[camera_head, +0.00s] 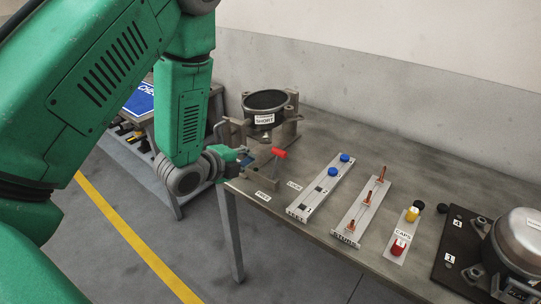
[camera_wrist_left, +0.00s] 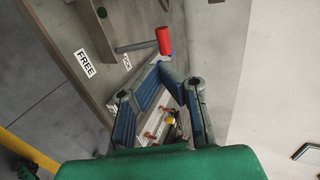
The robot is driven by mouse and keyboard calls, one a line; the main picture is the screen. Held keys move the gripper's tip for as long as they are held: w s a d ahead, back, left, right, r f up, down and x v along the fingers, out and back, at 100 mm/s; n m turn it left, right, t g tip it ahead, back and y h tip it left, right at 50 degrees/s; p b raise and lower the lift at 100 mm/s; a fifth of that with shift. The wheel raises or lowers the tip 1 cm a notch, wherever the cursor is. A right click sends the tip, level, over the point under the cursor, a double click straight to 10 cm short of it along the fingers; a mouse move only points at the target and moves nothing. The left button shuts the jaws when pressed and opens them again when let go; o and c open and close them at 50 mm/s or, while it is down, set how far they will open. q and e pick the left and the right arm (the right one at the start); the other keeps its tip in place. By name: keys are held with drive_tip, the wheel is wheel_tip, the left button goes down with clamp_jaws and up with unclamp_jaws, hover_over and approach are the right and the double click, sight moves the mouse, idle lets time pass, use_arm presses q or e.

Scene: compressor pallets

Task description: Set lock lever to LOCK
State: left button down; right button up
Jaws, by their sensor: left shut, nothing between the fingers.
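The lock lever is a grey rod with a red knob (camera_head: 279,152) at the front of the compressor fixture (camera_head: 290,128) on the table. In the left wrist view the red knob (camera_wrist_left: 164,40) and rod lie just beyond my fingertips. My left gripper (camera_head: 246,158) is shut and empty, left of the knob. Whether the fingertips touch the knob I cannot tell. My right gripper is out of view.
A black-topped cup labelled SHORT (camera_head: 266,108) sits in the fixture. To the right stand a strip with blue knobs (camera_head: 321,186), a strip with copper pins (camera_head: 362,208), a caps strip (camera_head: 403,237) and a compressor (camera_head: 519,245). A wall runs behind the table.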

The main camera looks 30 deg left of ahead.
sight(278, 152)
use_arm(q)
drive_tip(key=x, duration=0.3)
drive_tip(key=d+x, duration=0.1)
drive_tip(key=x, duration=0.2)
drive_tip(key=p+x, duration=0.1)
drive_tip(key=x, duration=0.2)
drive_tip(key=shift+w+d+r, duration=0.15)
drive_tip(key=shift+d+r, duration=0.1)
drive_tip(key=shift+w+a+f, duration=0.3)
drive_tip(key=shift+w, duration=0.05)
drive_tip(key=shift+a+f, duration=0.1)
drive_tip(key=shift+a, duration=0.2)
drive_tip(key=shift+w+d+f+b, duration=0.15)
drive_tip(key=shift+w+d+b, duration=0.3)
drive_tip(key=shift+w, duration=0.15)
drive_tip(key=shift+w+d, duration=0.15)
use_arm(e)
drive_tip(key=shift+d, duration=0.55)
use_arm(q)
drive_tip(key=shift+a, duration=0.2)
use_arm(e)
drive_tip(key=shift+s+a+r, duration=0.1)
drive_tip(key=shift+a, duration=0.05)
